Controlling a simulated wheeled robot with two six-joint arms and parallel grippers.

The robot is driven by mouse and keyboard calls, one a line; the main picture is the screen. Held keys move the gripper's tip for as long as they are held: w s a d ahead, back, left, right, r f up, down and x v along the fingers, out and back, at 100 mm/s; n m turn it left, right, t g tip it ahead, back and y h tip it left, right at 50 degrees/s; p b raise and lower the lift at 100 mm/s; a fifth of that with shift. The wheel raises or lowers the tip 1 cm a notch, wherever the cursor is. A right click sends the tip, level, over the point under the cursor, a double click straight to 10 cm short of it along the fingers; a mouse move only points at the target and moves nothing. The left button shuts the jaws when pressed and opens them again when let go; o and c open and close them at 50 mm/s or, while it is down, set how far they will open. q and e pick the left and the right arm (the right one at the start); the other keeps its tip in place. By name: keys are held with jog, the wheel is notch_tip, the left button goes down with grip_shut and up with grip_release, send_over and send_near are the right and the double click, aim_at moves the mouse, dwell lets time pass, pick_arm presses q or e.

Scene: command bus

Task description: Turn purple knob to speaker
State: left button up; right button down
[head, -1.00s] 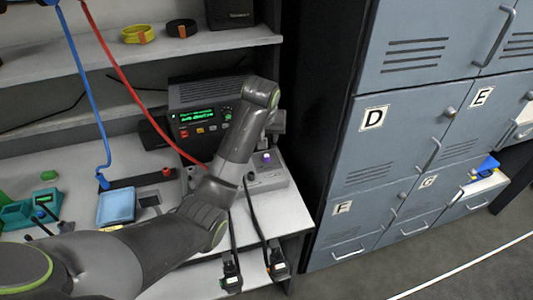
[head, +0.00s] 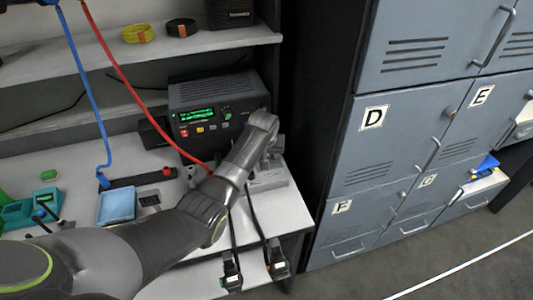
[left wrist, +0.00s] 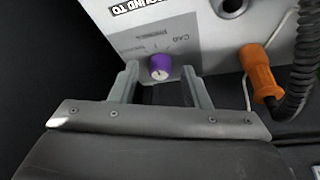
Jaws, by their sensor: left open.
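The purple knob (left wrist: 160,66) sits on the face of a grey box (left wrist: 205,35) in the left wrist view. A small pale mark shows on it, and the small print beside it is hard to read. My left gripper (left wrist: 160,74) is open, with one finger on each side of the knob; I cannot tell whether either finger touches it. In the head view the same grey box (head: 268,182) stands at the right end of the bench, and my left arm hides the knob. My right gripper is not in view.
A radio with a green display (head: 208,114) stands just behind the box. An orange plug (left wrist: 259,72) with a dark coiled cable is beside the knob in the left wrist view. Grey lockers (head: 395,145) stand to the right. Black cables hang over the bench front.

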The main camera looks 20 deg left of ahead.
pick_arm(q)
grip_shut()
dwell(0.3)
jog(key=shift+n+p, duration=0.4)
jog(key=shift+n, duration=0.2)
jog(key=shift+d+n+y, duration=0.1)
jog(key=shift+n+y, duration=0.4)
jog(key=shift+n, duration=0.3)
jog(key=shift+w+f+n+g+y, duration=0.1)
jog(key=shift+n+g+y, duration=0.35)
jog(key=shift+n, duration=0.75)
jog(key=shift+n+g+y+b, duration=0.45)
jog(key=shift+n+b, duration=0.35)
jog(key=shift+n, duration=1)
